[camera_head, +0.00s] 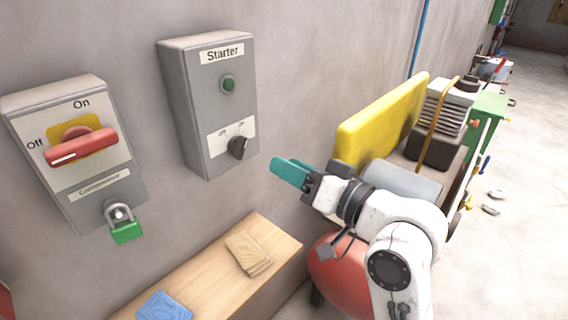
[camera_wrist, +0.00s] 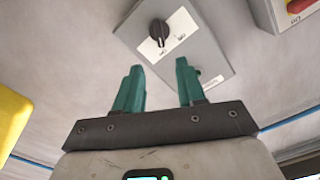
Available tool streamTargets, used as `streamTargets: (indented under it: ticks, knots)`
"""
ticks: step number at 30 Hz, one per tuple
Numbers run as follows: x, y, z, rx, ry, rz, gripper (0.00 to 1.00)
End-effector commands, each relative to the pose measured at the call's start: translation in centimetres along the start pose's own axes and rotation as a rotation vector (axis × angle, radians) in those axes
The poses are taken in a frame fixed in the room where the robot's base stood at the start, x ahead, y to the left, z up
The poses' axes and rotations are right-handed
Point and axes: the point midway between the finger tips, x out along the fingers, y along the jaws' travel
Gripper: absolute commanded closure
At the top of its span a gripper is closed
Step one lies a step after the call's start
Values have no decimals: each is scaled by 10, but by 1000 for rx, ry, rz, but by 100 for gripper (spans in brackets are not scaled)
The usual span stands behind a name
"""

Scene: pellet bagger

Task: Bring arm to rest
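My gripper (camera_head: 291,173) has teal fingers and is held out in the air, to the right of and below the grey Starter box (camera_head: 216,105). In the wrist view my gripper (camera_wrist: 158,70) shows two fingers apart with nothing between them. The Starter box also shows upside down beyond the fingers in the wrist view (camera_wrist: 205,45). It has a green button (camera_head: 228,84) and a black knob (camera_head: 239,148). The fingers look apart from the box.
A grey switch box (camera_head: 75,160) with a red handle (camera_head: 80,147) and green padlock (camera_head: 126,231) is on the wall. Below, a wooden shelf (camera_head: 205,285) bears a tan cloth-like stack (camera_head: 248,254) and a blue one (camera_head: 164,306). A machine with a yellow guard (camera_head: 385,115) stands close by my arm.

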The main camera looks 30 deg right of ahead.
Motion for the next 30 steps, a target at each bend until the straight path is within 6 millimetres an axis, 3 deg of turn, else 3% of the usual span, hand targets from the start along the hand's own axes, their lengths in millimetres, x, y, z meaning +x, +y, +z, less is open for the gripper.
streamTargets:
  ticks: [8,11,14,20,24,27,30]
  knots:
    - [0,2,4,-1,-12,8,61]
    - [-4,16,29,-11,-78,55,61]
    - [-15,40,74,-30,-208,143,61]
    - [-75,94,186,-85,-570,354,61]
    - [-139,121,255,-119,-839,485,61]
    - [-189,133,291,-140,-1017,565,61]
    - [-232,139,315,-156,-1162,625,61]
